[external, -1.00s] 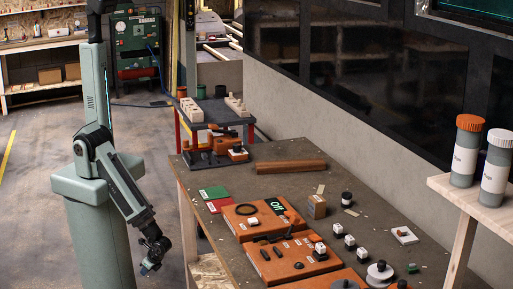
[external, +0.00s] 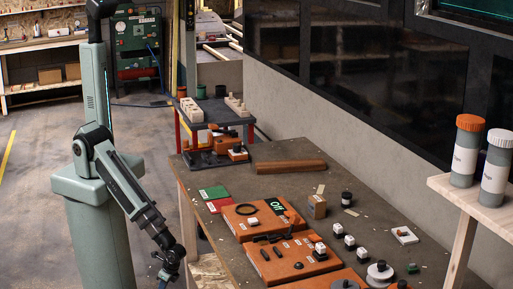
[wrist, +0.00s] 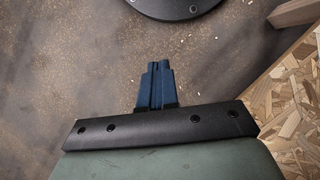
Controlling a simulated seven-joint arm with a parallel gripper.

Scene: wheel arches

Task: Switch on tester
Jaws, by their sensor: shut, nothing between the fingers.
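The tester appears to be the orange box (external: 241,222) with a small display (external: 276,206) reading "Off", on the workbench in the external view. A black ring (external: 246,210) and small dark parts lie on its top; which of them is the switch I cannot tell. My gripper (external: 167,280) hangs low beside the bench's left edge, apart from the tester and below the bench top. In the wrist view my gripper's blue fingers (wrist: 157,68) are together and empty, over the floor. The tester is not in the wrist view.
A second orange box (external: 285,262) with knobs adjoins the tester in front. Green (external: 213,192) and red (external: 219,205) plates lie to its left rear. A wooden block (external: 317,206) stands to its right. Chipboard (wrist: 300,90) shows at the wrist view's right.

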